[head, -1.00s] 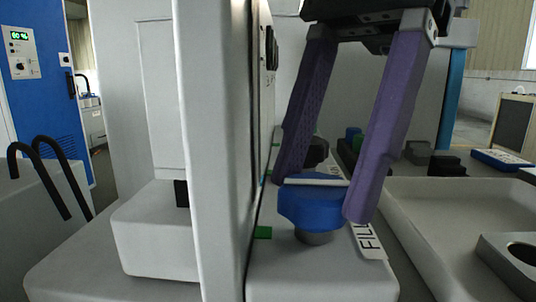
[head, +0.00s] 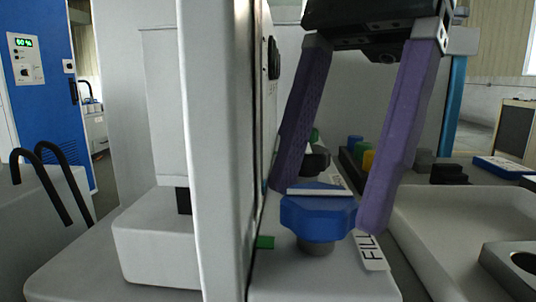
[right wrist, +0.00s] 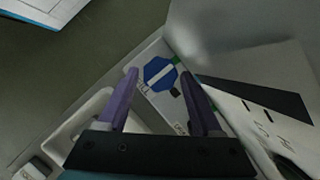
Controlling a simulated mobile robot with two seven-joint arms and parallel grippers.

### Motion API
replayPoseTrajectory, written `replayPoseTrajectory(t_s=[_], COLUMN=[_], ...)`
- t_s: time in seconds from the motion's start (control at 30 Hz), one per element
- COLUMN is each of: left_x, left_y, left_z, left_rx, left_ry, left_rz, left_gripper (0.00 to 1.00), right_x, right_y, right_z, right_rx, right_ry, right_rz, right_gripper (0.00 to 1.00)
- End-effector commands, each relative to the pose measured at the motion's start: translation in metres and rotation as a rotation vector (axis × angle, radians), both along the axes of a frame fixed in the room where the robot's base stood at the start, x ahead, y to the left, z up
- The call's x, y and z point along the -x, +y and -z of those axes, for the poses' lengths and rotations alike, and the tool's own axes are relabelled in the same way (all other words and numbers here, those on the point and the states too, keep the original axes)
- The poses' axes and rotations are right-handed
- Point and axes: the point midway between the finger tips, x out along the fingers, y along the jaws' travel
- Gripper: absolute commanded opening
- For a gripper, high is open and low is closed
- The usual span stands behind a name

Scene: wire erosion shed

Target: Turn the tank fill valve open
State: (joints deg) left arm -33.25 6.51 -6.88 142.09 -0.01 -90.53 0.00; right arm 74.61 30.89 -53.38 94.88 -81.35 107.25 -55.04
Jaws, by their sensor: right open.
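The tank fill valve is a blue faceted knob (head: 318,218) with a white bar across its top, on a short grey stem beside a label reading "FILL". In the right wrist view the knob (right wrist: 160,73) shows from above, with its white bar slanting. My right gripper (head: 325,208) is open, its two purple fingers pointing down on either side of the knob. The right finger's tip is just right of the knob and the left finger's tip is behind its left edge. I cannot tell whether either finger touches it. My left gripper is not in view.
A tall white panel (head: 218,150) stands close left of the knob. A green mark (head: 265,242) lies at its foot. A dark knob (head: 316,162) is behind the valve. A pale tray (head: 440,215) and a grey block with a hole (head: 515,262) are to the right.

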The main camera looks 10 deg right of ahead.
Motion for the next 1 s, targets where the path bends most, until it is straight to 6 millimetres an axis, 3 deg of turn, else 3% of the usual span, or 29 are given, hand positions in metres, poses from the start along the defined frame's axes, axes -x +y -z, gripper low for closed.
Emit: replayPoseTrajectory(t_s=[0.43, 0.6, 1.0], left_x=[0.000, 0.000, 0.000], left_y=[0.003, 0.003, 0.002], left_z=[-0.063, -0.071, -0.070], left_rx=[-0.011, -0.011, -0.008], left_ry=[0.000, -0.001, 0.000], left_rz=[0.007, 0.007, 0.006], left_gripper=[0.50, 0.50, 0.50], right_x=[-0.015, -0.018, -0.018], right_y=[-0.026, -0.031, -0.032], right_z=[-0.081, -0.091, -0.090], right_rx=[-0.001, -0.001, -0.001], right_ry=[-0.001, -0.001, -0.001], right_rz=[0.002, -0.001, -0.001], right_gripper=[0.67, 0.67, 0.67])
